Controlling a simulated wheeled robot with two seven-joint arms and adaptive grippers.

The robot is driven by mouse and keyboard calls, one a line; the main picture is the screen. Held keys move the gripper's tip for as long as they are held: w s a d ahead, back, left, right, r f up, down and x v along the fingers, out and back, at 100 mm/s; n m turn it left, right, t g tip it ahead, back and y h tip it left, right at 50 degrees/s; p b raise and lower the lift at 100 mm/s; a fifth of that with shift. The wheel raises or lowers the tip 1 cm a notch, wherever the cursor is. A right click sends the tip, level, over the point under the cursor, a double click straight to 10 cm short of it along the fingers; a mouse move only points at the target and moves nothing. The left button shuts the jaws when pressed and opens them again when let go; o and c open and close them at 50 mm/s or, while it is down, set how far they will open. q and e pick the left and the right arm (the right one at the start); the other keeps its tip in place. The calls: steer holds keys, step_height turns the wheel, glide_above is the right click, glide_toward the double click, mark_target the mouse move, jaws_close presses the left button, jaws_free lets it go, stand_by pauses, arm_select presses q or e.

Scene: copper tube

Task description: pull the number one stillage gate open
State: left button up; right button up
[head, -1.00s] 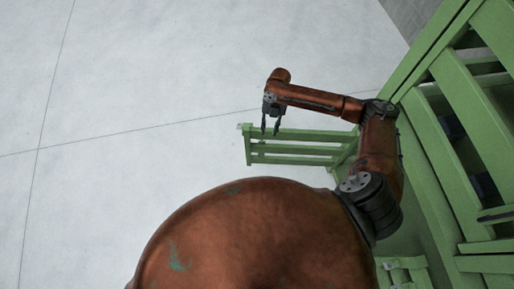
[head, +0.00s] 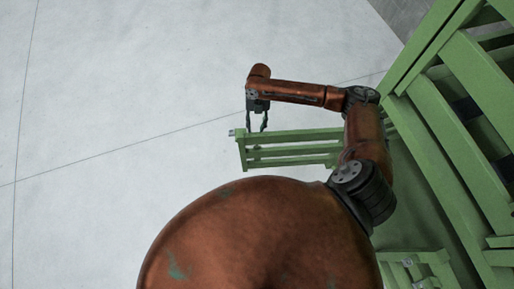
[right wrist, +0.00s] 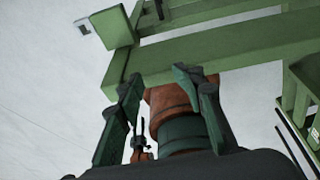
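The green slatted gate (head: 300,134) juts out to the left from the green stillage (head: 424,150) in the head view. A small grey fitting shows at its free end. My right gripper (head: 256,130) is at the gate's top rail near that free end. In the right wrist view its fingers (right wrist: 158,82) are spread apart with nothing clamped between them, and the green rail (right wrist: 230,50) lies just beyond and partly behind the tips. I cannot tell whether they touch it. My left gripper is out of view. My arm hides the gate's stillage-side end.
The stillage's tall slatted side fills the right of the head view, close to my right arm. Another low green slatted part (head: 415,268) stands at the lower right. The pale floor (head: 110,110) to the left is clear. A grey wall is at the top right.

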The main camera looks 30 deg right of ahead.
arm_select(q)
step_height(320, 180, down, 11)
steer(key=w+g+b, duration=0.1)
steer(key=b, duration=1.3)
arm_select(e)
steer(key=g, duration=0.1)
glide_toward(258, 156)
steer(key=x, duration=0.5)
steer(key=shift+f, duration=0.2)
steer(key=shift+s+f+g+b, duration=0.15)
steer(key=shift+f+g+b, duration=0.15)
steer(key=shift+f+b, duration=0.15)
steer(key=b+x, duration=0.1)
steer(key=x, duration=0.5)
steer(key=shift+b, duration=0.4)
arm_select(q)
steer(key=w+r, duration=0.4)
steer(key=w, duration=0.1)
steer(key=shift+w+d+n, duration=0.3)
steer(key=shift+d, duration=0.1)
arm_select(e)
steer(key=shift+s+a+f, duration=0.15)
steer(key=shift+a+f, duration=0.05)
steer(key=shift+f, duration=0.25)
steer(key=shift+c, duration=0.4)
jaws_close()
steer(key=shift+d, duration=0.15)
